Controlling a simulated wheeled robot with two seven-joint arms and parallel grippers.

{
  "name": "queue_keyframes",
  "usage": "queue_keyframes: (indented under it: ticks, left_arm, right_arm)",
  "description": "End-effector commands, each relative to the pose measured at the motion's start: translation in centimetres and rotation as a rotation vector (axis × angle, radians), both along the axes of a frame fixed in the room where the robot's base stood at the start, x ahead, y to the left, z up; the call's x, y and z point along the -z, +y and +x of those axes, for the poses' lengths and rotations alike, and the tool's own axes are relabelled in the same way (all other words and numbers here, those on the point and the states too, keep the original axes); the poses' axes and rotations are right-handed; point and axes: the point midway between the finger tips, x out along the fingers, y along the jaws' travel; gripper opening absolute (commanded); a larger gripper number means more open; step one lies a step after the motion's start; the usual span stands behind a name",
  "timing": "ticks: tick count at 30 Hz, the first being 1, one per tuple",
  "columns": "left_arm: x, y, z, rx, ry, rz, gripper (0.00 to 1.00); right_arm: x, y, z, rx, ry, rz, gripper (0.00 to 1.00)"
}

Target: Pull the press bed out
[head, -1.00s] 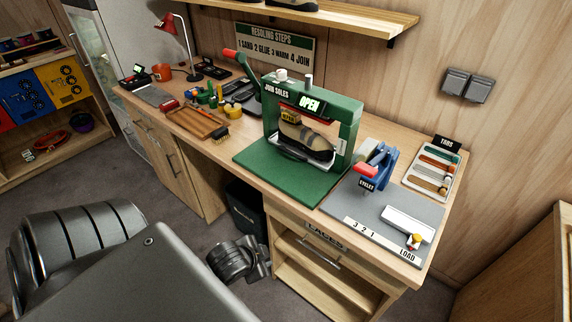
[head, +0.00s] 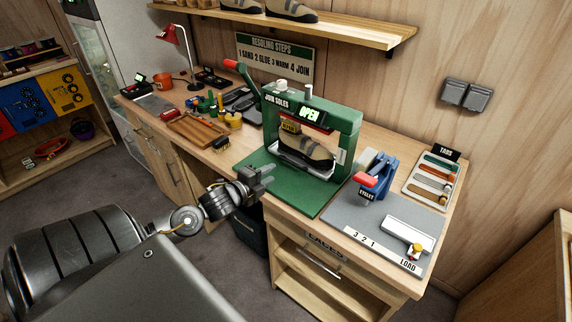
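The green press (head: 352,118) labelled JOIN SOLES stands on the workbench, and its display (head: 310,115) reads OPEN. Inside its frame the pale press bed (head: 312,172) carries a tan and dark shoe (head: 305,152). The bed sits within the frame, above the green base plate (head: 300,198). My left gripper (head: 270,174) is over the front left edge of the base plate, left of the bed and apart from it. Its fingers look parted, with nothing between them. My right gripper is not in view.
A blue eyelet tool (head: 378,172) stands right of the press on a grey mat (head: 350,212). A red-tipped lever (head: 238,70) rises at the press's left. A wooden tray (head: 197,130), a brush (head: 221,143) and small bottles lie left. The base plate's front is largely clear.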

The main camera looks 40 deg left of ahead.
Motion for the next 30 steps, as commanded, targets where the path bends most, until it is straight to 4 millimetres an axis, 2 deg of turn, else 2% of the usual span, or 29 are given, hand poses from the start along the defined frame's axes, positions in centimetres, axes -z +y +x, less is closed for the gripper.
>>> queue_keyframes:
  ticks: [9,15,19,27,28,30]
  left_arm:
    - [0.9,0.1,5.8,-0.001,-0.001,-0.002,0.33]
    - [1.5,0.2,8.2,-0.002,0.000,-0.003,0.33]
    - [1.8,0.1,8.9,0.001,0.001,-0.002,0.33]
    - [1.9,0.1,9.0,0.001,0.002,-0.001,0.33]
    - [1.9,0.1,8.9,0.001,0.002,-0.001,0.32]
    - [1.9,0.1,9.0,0.001,0.002,-0.002,0.23]
  right_arm:
    - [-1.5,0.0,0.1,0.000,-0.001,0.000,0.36]
    - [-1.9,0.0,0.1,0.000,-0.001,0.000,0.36]
    - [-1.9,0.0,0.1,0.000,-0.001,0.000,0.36]
    - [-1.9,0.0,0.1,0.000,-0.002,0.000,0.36]
    - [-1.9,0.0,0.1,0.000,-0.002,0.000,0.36]
    - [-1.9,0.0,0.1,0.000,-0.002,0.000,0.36]
